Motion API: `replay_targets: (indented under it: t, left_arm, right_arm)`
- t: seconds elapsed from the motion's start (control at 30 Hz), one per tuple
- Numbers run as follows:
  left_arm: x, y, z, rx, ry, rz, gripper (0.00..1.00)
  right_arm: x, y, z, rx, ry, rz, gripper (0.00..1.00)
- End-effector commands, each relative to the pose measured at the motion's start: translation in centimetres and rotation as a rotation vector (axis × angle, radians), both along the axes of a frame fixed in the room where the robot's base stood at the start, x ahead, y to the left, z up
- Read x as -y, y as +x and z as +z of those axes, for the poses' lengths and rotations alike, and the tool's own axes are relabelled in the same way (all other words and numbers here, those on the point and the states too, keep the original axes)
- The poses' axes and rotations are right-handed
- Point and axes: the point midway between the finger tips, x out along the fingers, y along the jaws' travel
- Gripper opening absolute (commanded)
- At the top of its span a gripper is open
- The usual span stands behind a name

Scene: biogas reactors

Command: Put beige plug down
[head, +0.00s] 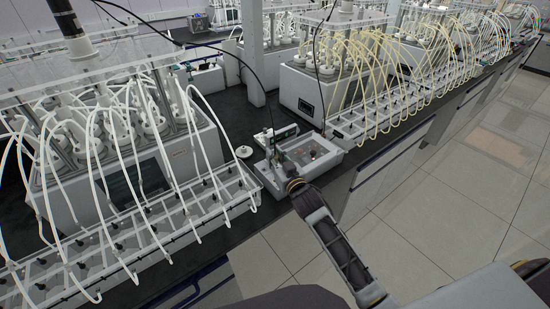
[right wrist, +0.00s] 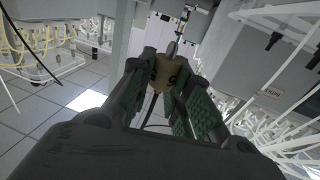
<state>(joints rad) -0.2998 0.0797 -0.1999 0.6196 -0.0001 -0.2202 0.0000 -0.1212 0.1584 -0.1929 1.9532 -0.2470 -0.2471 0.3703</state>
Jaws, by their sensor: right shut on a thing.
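My right gripper (head: 284,172) reaches over the near edge of the black bench, beside a small pale box (head: 325,158) with a clear top. In the right wrist view, its green-padded fingers (right wrist: 165,82) are shut on the beige plug (right wrist: 164,70). The plug sits between the fingertips, with a thin metallic piece beyond it. In the head view the plug is too small and covered to make out clearly. My left gripper is not in view.
A white reactor unit (head: 118,165) with looping white tubes stands left, and another (head: 325,85) with yellowish tubes stands behind right. A pale round disc (head: 244,152) lies on the dark bench. A black cable hangs near the box. The tiled floor is clear at right.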

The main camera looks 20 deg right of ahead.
Motion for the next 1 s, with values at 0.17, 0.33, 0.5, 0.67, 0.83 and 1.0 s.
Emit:
replay_targets:
  t: [0.17, 0.33, 0.5, 0.67, 0.83, 1.0]
  left_arm:
    - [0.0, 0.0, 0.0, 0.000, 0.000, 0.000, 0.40]
    - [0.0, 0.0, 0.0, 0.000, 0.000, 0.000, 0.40]
    - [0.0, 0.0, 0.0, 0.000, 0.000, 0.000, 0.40]
    - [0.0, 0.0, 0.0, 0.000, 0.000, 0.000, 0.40]
    - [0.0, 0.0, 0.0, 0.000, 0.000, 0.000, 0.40]
    - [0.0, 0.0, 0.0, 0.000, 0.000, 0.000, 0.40]
  right_arm:
    - [0.0, 0.0, 0.0, 0.000, 0.000, 0.000, 0.03]
    - [0.0, 0.0, 0.0, 0.000, 0.000, 0.000, 0.03]
    - [0.0, 0.0, 0.0, 0.000, 0.001, 0.000, 0.03]
    - [-0.3, -0.1, 1.0, 0.003, 0.000, 0.015, 0.03]
    - [-0.9, -0.4, 3.0, 0.003, -0.001, 0.039, 0.03]
    - [-0.7, -0.7, 5.3, 0.004, 0.000, 0.043, 0.03]
